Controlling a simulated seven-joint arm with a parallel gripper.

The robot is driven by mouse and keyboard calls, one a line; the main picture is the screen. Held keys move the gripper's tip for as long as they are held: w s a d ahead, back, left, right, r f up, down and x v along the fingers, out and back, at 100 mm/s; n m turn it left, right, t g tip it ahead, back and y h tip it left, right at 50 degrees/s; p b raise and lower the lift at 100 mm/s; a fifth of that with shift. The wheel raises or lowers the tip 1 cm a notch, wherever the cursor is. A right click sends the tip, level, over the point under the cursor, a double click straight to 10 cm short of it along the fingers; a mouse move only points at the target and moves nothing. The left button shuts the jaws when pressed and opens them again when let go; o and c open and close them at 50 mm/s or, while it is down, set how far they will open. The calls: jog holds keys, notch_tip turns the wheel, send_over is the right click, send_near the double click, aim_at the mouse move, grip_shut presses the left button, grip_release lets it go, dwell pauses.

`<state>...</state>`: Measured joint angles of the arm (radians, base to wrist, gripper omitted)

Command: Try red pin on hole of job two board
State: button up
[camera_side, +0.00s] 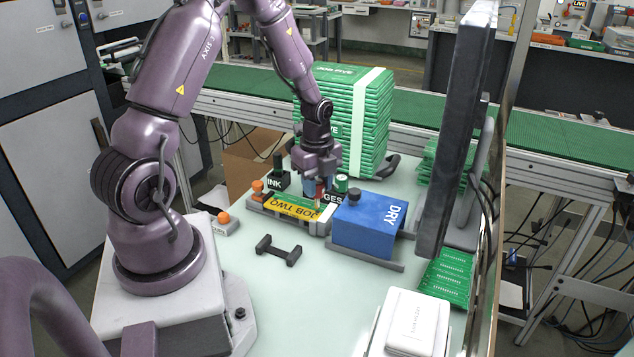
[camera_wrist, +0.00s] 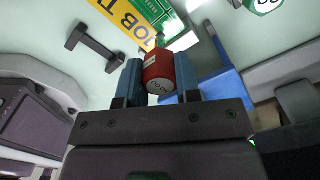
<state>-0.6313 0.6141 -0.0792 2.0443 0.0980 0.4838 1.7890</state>
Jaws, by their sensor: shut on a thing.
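My gripper (camera_side: 319,186) is shut on the red pin (camera_side: 319,192), pointing down over the right part of the job two board. In the wrist view the red pin (camera_wrist: 158,72) sits between the two blue fingers of my gripper (camera_wrist: 159,80). The job two board (camera_side: 290,208) is green with a yellow "JOB TWO" label and lies in a grey holder on the table; it also shows in the wrist view (camera_wrist: 125,17). The pin's lower end is close above or at the board's right end. I cannot tell whether it touches a hole.
A blue "DRY" box (camera_side: 366,227) stands right of the board. An "INK" block (camera_side: 277,181) is behind it. A dark grey bracket (camera_side: 278,250) lies in front. A tall stack of green boards (camera_side: 345,120) stands behind.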

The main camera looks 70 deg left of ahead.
jog(key=shift+f, duration=0.6)
dwell(1.6)
jog(key=shift+r, duration=3.55)
